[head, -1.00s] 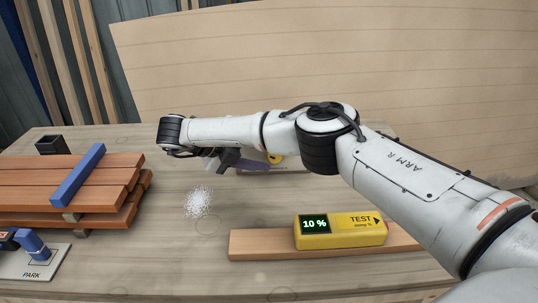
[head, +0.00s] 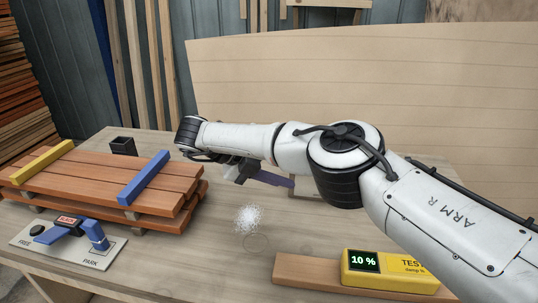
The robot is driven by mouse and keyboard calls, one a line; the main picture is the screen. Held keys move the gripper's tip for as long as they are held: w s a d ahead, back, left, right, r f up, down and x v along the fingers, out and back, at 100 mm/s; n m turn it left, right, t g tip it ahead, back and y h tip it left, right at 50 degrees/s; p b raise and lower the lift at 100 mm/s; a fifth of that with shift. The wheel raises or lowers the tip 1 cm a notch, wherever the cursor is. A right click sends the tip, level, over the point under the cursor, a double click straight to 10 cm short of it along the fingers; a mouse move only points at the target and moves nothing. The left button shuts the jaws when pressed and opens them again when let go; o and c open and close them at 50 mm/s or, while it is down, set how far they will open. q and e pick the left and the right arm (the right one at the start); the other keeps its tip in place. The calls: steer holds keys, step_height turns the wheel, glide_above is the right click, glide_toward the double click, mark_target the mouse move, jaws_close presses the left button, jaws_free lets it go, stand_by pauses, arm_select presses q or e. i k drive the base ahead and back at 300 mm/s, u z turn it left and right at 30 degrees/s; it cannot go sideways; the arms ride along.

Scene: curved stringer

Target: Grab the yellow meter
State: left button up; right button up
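The yellow meter (head: 408,283) lies on a plank at the lower right of the head view. Its dark screen reads 10 % in green, and the word TEST shows beside it, partly cut by my arm. My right arm reaches in from the right, above and behind the meter, and bends away to the left. Its dark gripper (head: 238,171) is over the middle of the table, well left of and beyond the meter. Whether its fingers are open or shut is unclear. My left gripper is not in view.
The wooden plank (head: 308,272) rests on the table (head: 190,248). White granules (head: 248,218) lie left of the meter. Stacked boards (head: 85,180) with blue and yellow bars stand at left, near a FREE/PARK lever plate (head: 95,257). A purple piece (head: 275,179) is behind the gripper.

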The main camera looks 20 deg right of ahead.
mark_target(360, 268)
steer(key=k, duration=2)
